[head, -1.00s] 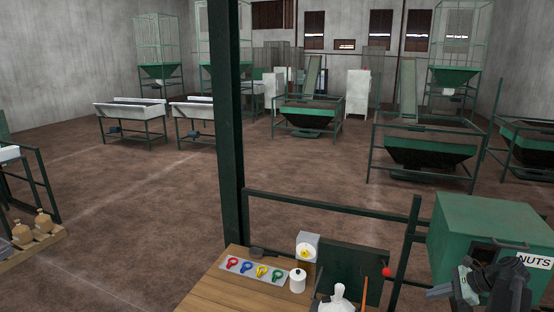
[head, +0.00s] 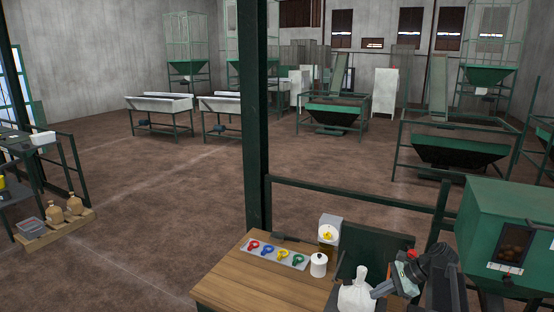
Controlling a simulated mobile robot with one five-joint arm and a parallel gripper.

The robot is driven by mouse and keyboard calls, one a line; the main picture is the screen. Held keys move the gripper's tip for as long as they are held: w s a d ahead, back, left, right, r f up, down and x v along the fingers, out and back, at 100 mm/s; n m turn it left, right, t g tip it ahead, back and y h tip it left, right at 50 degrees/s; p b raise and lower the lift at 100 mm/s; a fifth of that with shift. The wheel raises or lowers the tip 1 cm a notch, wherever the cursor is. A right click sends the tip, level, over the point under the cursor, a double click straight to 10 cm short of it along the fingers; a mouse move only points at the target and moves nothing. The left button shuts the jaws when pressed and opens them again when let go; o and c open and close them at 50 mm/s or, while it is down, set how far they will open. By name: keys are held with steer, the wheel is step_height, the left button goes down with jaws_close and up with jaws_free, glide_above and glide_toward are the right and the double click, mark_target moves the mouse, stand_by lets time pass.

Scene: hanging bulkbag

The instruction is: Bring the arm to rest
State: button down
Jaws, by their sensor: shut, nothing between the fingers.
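My gripper (head: 376,292) is at the bottom right of the head view, at the end of my dark arm. Its fingers are shut and empty and point left. In the picture they lie right beside a white tied bag (head: 357,291); I cannot tell whether they touch it. The lower part of the bag is cut off by the picture's edge. My arm covers part of the space in front of the green bin.
A green bin (head: 505,225) with a window stands at right. A dark post (head: 253,120) rises behind the table. Open floor lies beyond.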

steer(key=s+a+f+n+g+h+b, duration=0.15)
steer(key=a+f+n+b, duration=0.3)
steer(key=a+f, duration=0.65)
steer(key=s+a+f+n+g+h+b, duration=0.25)
steer(key=s+a+f+n+b, duration=0.4)
steer(key=a, duration=0.35)
steer(key=s+d+n+h, duration=0.1)
steer(key=n, duration=0.1)
steer(key=s+d+n+h+p, duration=0.1)
steer(key=d+n, duration=0.1)
steer(key=s+d+n+t+h, duration=0.1)
steer(key=n, duration=0.1)
steer(key=shift+d+n+h, duration=0.2)
steer(key=shift+n+h, duration=0.1)
steer(key=shift+h, duration=0.1)
steer(key=shift+w, duration=0.1)
